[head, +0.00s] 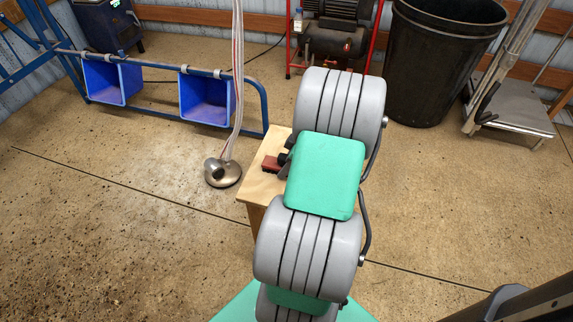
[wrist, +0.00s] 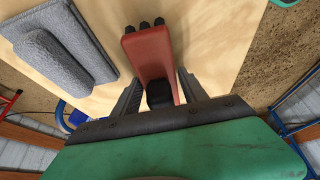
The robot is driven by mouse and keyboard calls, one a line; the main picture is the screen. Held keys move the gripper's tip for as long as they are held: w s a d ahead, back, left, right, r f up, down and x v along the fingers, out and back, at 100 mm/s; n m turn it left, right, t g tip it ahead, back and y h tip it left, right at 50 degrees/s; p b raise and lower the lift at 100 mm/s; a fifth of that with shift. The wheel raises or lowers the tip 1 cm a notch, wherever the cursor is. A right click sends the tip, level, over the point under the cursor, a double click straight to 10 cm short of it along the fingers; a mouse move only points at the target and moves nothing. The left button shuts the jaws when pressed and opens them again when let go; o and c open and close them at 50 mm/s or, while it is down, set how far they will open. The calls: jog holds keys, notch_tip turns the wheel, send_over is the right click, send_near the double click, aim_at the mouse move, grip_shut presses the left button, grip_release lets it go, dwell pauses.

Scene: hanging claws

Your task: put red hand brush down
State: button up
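The red hand brush (wrist: 150,48) lies between the two fingers of my gripper (wrist: 160,80) in the wrist view. Dark knobs show at the brush's far end. In the head view a small part of the brush (head: 271,163) shows over the wooden table top (head: 257,187), left of my arm. My arm hides most of the gripper there. I cannot tell whether the brush touches the wood or hangs just above it.
A grey float-like block with a handle (wrist: 62,45) lies on the wood left of the brush in the wrist view. A metal claw (head: 222,172) hangs on cables left of the table. Blue bins (head: 205,98), a compressor (head: 335,38) and a black barrel (head: 440,60) stand behind.

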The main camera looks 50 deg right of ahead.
jog(key=shift+o, duration=1.4)
jog(key=shift+r, duration=0.2)
jog(key=p+v, duration=0.3)
jog(key=v, duration=0.9)
jog(key=w+a+r+m+g, duration=0.1)
jog(key=w+a+r, duration=0.15)
jog(key=a, duration=0.55)
jog(key=w+a+r+m+g, duration=0.1)
jog(key=w+a, duration=0.2)
jog(key=a, duration=0.4)
jog(key=s+a+r+m+h, duration=0.1)
jog(key=s+a, duration=0.1)
jog(key=a, duration=0.6)
jog(key=s+a+r+m+h, duration=0.1)
jog(key=s+a+m, duration=0.1)
jog(key=a, duration=0.7)
jog(key=shift+s+a, duration=0.2)
jog(key=shift+s, duration=0.5)
